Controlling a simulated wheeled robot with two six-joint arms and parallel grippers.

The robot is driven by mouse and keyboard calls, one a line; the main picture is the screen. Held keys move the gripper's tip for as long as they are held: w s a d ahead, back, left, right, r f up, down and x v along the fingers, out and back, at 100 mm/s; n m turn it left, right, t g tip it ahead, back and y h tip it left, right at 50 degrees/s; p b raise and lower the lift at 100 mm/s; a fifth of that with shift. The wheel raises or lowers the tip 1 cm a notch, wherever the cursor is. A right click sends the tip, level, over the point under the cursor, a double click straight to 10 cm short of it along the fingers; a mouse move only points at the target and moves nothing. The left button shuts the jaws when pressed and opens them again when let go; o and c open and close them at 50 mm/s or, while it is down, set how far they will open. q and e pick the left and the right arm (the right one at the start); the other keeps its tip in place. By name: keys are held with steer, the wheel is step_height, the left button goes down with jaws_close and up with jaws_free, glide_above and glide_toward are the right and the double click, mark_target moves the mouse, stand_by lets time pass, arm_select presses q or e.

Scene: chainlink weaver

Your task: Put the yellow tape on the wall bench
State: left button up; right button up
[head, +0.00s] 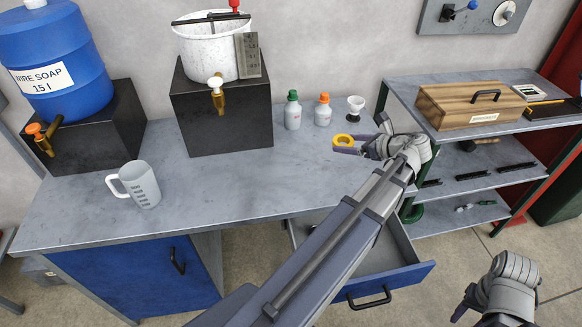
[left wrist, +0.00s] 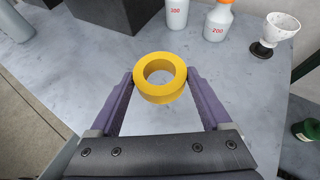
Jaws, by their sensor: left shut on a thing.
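The yellow tape (head: 343,140) is a small ring held between the fingertips of my left gripper (head: 352,144). In the left wrist view the tape (left wrist: 160,95) sits between the two purple fingers of my left gripper (left wrist: 161,80), which touch its sides. The tape is over the grey top of the wall bench (head: 250,187), near its right end; I cannot tell if it touches the surface. My right gripper (head: 466,304) is partly in view at the bottom right, away from the bench; its opening is unclear.
A green-capped bottle (head: 292,113), an orange-capped bottle (head: 323,112) and a small white cup on a dark base (head: 355,108) stand behind the tape. A measuring jug (head: 137,185) stands at left. A blue drawer (head: 385,285) is open below. The bench middle is clear.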

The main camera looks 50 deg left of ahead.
mark_target(344, 173)
arm_select(q)
steer(key=shift+f+b, duration=5)
steer(key=shift+f, duration=0.1)
steer(key=shift+f, duration=0.15)
steer(key=o, duration=1.2)
steer(key=shift+c, duration=0.2)
steer(key=shift+d+r, duration=0.1)
steer(key=shift+r, duration=0.3)
steer(key=p+v, duration=0.5)
steer(key=v, duration=0.5)
steer(key=shift+d+r, duration=0.1)
steer(key=shift+d, duration=0.05)
steer(key=shift+d+r+p, duration=0.25)
steer(key=shift+d+p, duration=0.15)
steer(key=shift+d, duration=0.25)
